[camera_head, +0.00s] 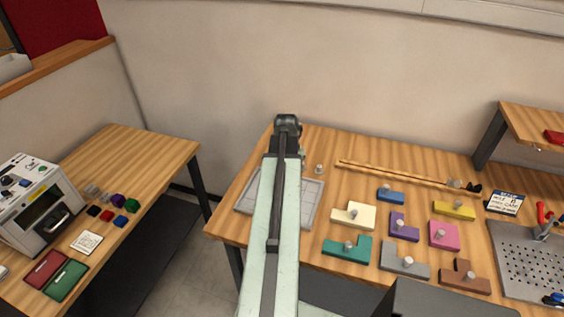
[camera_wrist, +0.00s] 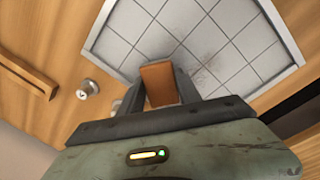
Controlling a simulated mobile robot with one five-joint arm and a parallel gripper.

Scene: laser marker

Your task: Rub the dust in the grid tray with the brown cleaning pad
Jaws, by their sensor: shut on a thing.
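The brown cleaning pad (camera_wrist: 157,82) is between the two fingers of my gripper (camera_wrist: 158,90) in the wrist view, and the gripper is shut on it. The pad shows over the near edge of the grid tray (camera_wrist: 130,40), a white tray with dark grid lines. Grey dust (camera_wrist: 200,65) smears the tray's cells just beyond and right of the pad. I cannot tell whether the pad touches the tray. In the head view the tray (camera_head: 312,198) lies on the wooden table, partly hidden under my arm. My gripper (camera_head: 288,125) is at the arm's far end there; its fingers and the pad are hidden.
A small metal knob (camera_wrist: 88,91) stands beside the tray. A long wooden strip (camera_head: 395,173) lies at the table's back. Several coloured knobbed blocks (camera_head: 404,227) cover the table right of the tray. A perforated metal plate (camera_head: 530,265) lies farther right.

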